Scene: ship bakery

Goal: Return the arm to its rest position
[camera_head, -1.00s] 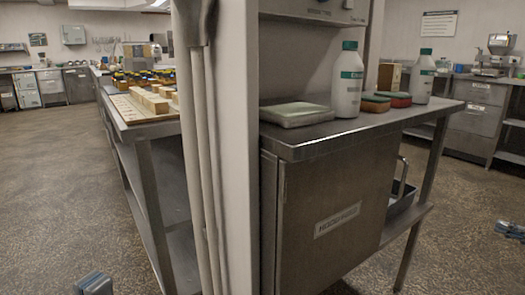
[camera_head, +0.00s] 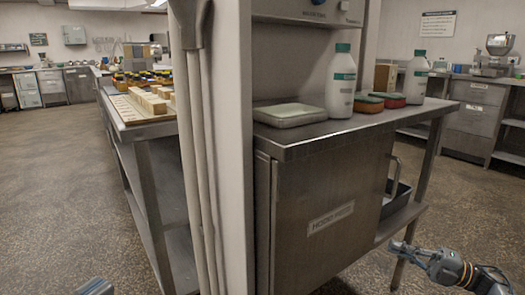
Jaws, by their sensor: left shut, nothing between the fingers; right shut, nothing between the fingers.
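My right gripper (camera_head: 398,247) is at the lower right, in front of the metal cabinet's right leg. Its fingers point left and are shut with nothing between them. Its dark wrist and cabled arm run off toward the bottom right corner. My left gripper (camera_head: 96,287) shows only as a small grey-blue piece at the bottom edge, left of the middle. It is shut and holds nothing. The rest of the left arm is out of the picture.
A metal cabinet (camera_head: 325,215) carries white bottles (camera_head: 341,85), a grey-green scale-like box (camera_head: 290,115) and sponges (camera_head: 368,103). A white post (camera_head: 228,150) with pipes stands mid-view. A long worktable (camera_head: 150,130) holds wooden blocks. The floor (camera_head: 55,205) at left is open.

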